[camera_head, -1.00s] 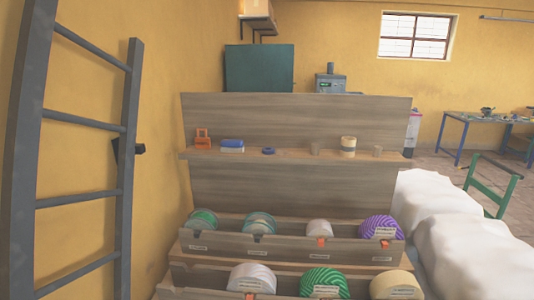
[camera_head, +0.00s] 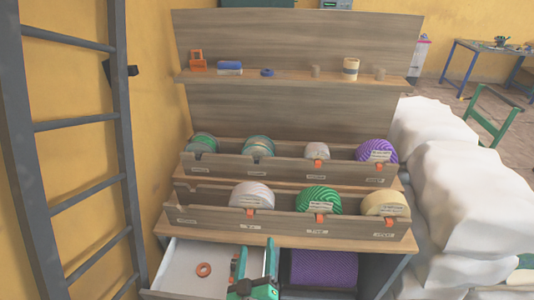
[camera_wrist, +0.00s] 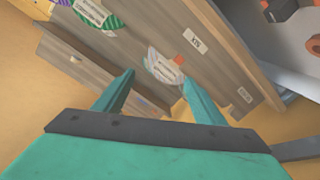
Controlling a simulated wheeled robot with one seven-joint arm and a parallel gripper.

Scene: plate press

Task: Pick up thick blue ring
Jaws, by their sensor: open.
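A small blue ring (camera_head: 267,72) lies flat on the narrow upper shelf (camera_head: 295,79) in the head view, between a blue-and-white stack and a small grey-brown cup. The ring does not show in the wrist view. My teal gripper (camera_head: 255,262) is at the bottom of the head view, low in front of the rack and well below the ring. In the wrist view my gripper (camera_wrist: 158,80) has its two fingers apart with nothing held between them. The rack with its rolls is beyond them.
Two stepped wooden bins (camera_head: 196,217) hold several patterned rolls below the shelf. A grey ladder (camera_head: 122,150) stands left; white sacks (camera_head: 445,200) are right.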

